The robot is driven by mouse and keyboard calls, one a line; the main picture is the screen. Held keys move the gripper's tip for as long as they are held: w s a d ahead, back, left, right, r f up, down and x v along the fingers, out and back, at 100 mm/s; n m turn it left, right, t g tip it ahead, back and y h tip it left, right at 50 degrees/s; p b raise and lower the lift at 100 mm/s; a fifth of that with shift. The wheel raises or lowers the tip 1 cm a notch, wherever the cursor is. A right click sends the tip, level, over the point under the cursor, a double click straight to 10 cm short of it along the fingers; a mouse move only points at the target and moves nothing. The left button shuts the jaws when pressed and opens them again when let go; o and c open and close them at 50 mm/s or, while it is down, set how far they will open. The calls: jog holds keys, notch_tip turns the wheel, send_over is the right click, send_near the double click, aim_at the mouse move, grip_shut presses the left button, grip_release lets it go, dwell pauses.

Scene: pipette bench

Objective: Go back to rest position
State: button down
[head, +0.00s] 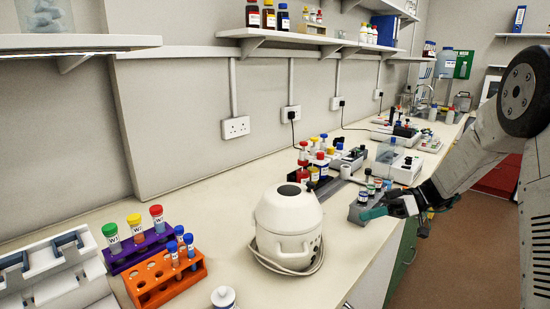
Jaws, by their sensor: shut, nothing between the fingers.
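My arm comes in from the right in the head view. My gripper (375,213), with teal fingertips, is shut and empty. I cannot tell whether the fingertips touch the block.
A white centrifuge (287,222) with a coiled cable stands left of my gripper. An orange rack (160,285) and a purple rack (128,257) hold capped tubes at the left. More bottles and instruments (397,160) stand behind. Shelves run along the wall. Open floor (465,245) lies at the right.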

jog(key=s+r+m+t+h, duration=0.1)
jog(key=s+m+h, duration=0.3)
jog(key=s, duration=0.7)
jog(key=s+r+m+t+h, duration=0.1)
jog(key=s+r+m+h, duration=0.3)
jog(key=s, duration=0.7)
jog(key=s+r+m+h, duration=0.3)
jog(key=s+m+h, duration=0.2)
jog(key=s, duration=0.6)
jog(key=shift+s+a+r+t+h, duration=0.2)
jog(key=shift+s+t+h, duration=0.2)
jog(key=shift+h, duration=0.6)
